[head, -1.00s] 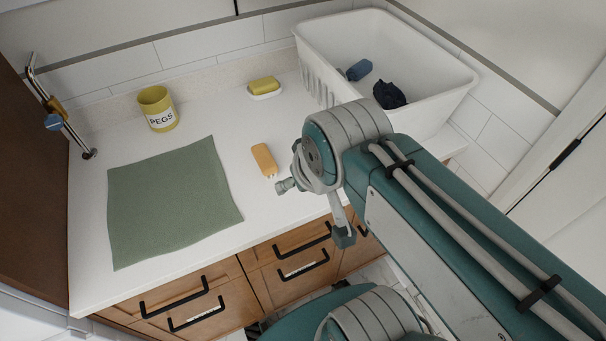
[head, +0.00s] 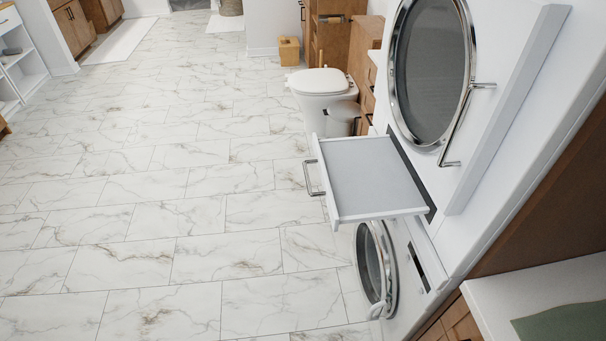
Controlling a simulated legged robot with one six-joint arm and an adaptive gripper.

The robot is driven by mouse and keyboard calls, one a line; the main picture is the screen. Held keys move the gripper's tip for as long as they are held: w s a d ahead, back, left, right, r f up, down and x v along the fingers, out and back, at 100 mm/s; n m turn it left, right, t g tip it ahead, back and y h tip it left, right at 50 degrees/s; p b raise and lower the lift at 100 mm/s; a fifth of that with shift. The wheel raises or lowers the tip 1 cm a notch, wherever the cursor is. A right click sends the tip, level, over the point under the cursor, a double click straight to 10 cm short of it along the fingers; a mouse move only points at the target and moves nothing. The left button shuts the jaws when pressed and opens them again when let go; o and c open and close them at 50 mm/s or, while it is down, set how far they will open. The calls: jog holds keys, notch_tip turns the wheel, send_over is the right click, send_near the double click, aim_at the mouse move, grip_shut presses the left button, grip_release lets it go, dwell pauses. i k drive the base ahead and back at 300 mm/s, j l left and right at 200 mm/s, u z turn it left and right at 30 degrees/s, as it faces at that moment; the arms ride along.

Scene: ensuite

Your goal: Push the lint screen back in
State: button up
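The lint screen (head: 372,175) is a flat grey panel in a white frame. It sticks out to the left, like an open drawer, from a dark slot between the two stacked machines. A metal bar handle (head: 313,178) is on its outer left edge. The upper machine's round glass door (head: 430,70) is just above and right of the screen, and appears shut. The lower machine's round door (head: 373,265) is below, partly hidden by the screen. My gripper is not in this view, so its state does not show.
The marble-tiled floor (head: 150,220) left of the machines is wide and clear. A white toilet (head: 322,90) stands behind the screen, beside wooden cabinets. A white counter (head: 530,292) with a green cloth (head: 570,322) is at the lower right.

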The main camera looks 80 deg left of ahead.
aim_at(365, 178)
jog(key=k+j+u, duration=0.1)
jog(key=u, duration=0.3)
jog(key=k+l+u, duration=0.1)
jog(key=u, duration=0.3)
jog(key=l+u, duration=0.15)
jog(key=u, duration=0.35)
jog(key=k+l+u, duration=0.1)
jog(key=u, duration=0.35)
jog(key=i+l+u, duration=0.1)
jog(key=u, duration=0.4)
jog(key=i+l+u, duration=0.1)
jog(key=u, duration=0.35)
jog(key=i+j+u, duration=0.1)
jog(key=i, duration=0.95)
